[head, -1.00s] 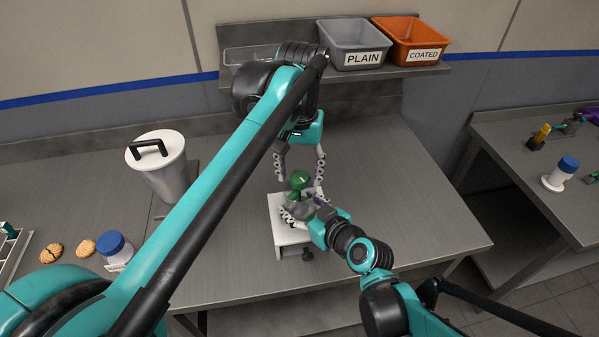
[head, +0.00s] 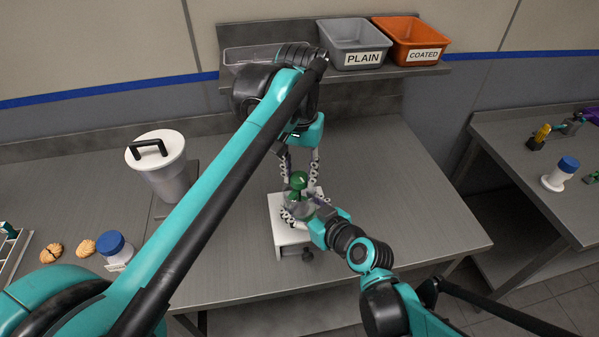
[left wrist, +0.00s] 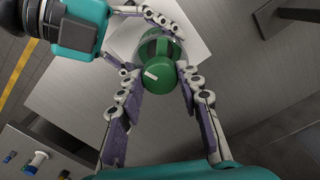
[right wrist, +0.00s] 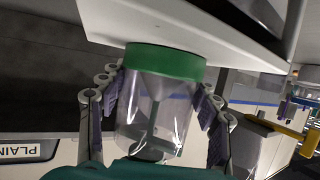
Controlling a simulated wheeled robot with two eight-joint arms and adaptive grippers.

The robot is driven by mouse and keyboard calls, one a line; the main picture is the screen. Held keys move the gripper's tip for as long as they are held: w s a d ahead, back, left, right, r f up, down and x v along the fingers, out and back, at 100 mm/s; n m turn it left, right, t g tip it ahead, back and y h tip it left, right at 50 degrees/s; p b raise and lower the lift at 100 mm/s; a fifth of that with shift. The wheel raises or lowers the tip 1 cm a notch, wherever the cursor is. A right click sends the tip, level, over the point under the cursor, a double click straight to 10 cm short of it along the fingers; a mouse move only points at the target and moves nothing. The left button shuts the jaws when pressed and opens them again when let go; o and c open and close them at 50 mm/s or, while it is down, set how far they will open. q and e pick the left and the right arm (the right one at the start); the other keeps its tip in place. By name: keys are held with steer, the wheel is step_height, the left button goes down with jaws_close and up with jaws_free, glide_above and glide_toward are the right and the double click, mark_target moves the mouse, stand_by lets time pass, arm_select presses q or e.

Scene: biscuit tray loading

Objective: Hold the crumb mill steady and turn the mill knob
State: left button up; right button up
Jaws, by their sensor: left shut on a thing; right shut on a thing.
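The crumb mill has a clear body (right wrist: 155,110) with a green base ring, upright on a white stand (head: 281,236). Its round green mill knob (head: 299,180) is on top and shows a white mark in the left wrist view (left wrist: 157,73). My left gripper (head: 301,184) reaches down from above and is shut on the knob, one finger on each side. My right gripper (head: 302,211) comes from the front right and is shut on the mill's clear body; its fingers flank the body in the right wrist view (right wrist: 158,100). The fingers partly hide the body in the head view.
A lidded canister (head: 163,170), two biscuits (head: 86,248) and a blue-capped jar (head: 114,246) stand on the left of the table. Grey PLAIN (head: 354,45) and orange COATED (head: 411,42) bins sit on the back shelf. The table right of the stand is clear.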

mark_target(299, 177)
arm_select(q)
steer(key=m, duration=1.1)
steer(key=shift+m, duration=0.4)
stand_by(0.3)
steer(key=o, duration=1.2)
steer(key=shift+c, duration=0.2)
steer(key=shift+r, duration=0.1)
step_height(299, 177, up, 12)
